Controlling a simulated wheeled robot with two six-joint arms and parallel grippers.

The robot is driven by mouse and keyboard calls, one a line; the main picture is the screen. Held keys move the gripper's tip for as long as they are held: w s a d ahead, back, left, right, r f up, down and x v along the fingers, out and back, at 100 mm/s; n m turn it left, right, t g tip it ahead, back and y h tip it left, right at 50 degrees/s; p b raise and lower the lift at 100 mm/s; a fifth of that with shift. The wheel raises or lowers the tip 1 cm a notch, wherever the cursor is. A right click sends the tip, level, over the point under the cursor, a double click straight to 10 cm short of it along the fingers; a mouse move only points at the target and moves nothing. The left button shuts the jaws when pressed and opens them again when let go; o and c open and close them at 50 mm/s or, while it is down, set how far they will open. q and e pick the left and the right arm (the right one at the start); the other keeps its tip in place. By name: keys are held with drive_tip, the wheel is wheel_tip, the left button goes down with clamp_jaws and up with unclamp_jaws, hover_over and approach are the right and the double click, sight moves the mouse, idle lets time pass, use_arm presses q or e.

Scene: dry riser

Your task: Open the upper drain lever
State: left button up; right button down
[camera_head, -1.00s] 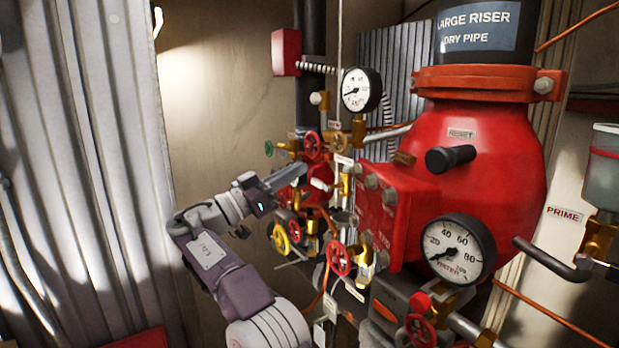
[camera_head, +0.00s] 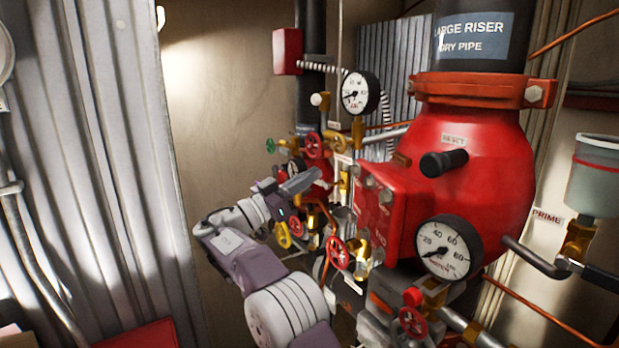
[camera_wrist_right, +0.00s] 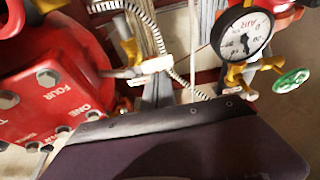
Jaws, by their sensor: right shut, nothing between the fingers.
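My right gripper (camera_head: 312,180) is shut and empty. It reaches in from the lower left, its tip in front of the cluster of small valves left of the big red dry pipe valve (camera_head: 490,165). A brass valve with a pale knob (camera_head: 320,99) stands above it, beside the upper gauge. I cannot tell for sure which part is the upper drain lever; labels are too small to read, and my gripper hides part of the cluster. In the right wrist view, a grey lever-like piece (camera_wrist_right: 122,73) lies by a white tag (camera_wrist_right: 158,65), beyond the dark gripper body. My left gripper is out of view.
A green handwheel (camera_head: 270,146) and the upper gauge (camera_head: 360,92) are close above. A lower gauge (camera_head: 448,248) stands right. Free room lies left, before the plain wall (camera_head: 220,110).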

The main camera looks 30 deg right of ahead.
sight(315, 183)
drive_tip(key=f+n+t+b, duration=0.1)
drive_tip(key=n+b, duration=0.1)
drive_tip(key=b, duration=0.1)
drive_tip(key=f+n+t+b, duration=0.1)
drive_tip(key=n+b, duration=0.2)
drive_tip(key=f+n+t+y+b, duration=0.1)
drive_tip(key=n+b, duration=0.2)
drive_tip(key=shift+w, duration=0.2)
drive_tip(key=s+f+n+t+y+b, duration=0.1)
drive_tip(key=n, duration=0.3)
drive_tip(key=n+y+b, duration=0.1)
drive_tip(key=n, duration=0.3)
drive_tip(key=s+f+n+t+y+b, duration=0.1)
drive_tip(key=n+y, duration=0.1)
drive_tip(key=n, duration=0.2)
drive_tip(key=shift+s+d+f+n+t, duration=0.1)
drive_tip(key=shift+s+f+n+t, duration=0.2)
drive_tip(key=shift+s+f+n, duration=0.1)
drive_tip(key=shift+b, duration=0.3)
